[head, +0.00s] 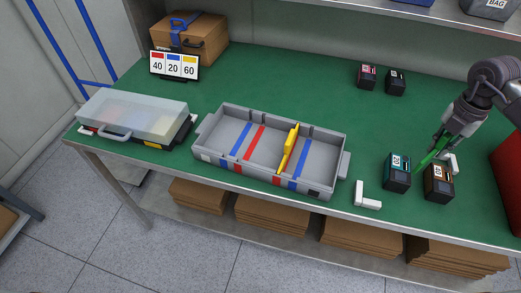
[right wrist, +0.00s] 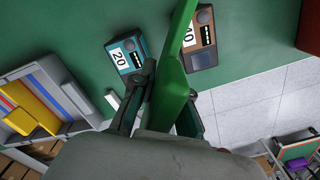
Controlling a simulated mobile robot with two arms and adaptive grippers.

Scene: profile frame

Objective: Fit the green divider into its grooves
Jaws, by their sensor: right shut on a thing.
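The green divider (head: 431,156) is a thin plate held at the right of the table in the head view. My right gripper (head: 445,141) is shut on it, above the table near two small boxes. In the right wrist view the divider (right wrist: 171,88) stands between the fingers of the gripper (right wrist: 168,103) and reaches up past the frame's top. The grey tray (head: 226,131) sits mid-table, apart from the divider, with blue and red stripes across it. A yellow divider (head: 287,152) stands across the tray between a red and a blue stripe. My left gripper is not in view.
A teal box (head: 397,178) and a brown box (head: 438,184) stand below the right gripper. A white L-shaped piece (head: 366,198) lies near the front edge. A clear-lidded case (head: 135,112) is left of the tray. A red object (head: 508,175) stands at far right.

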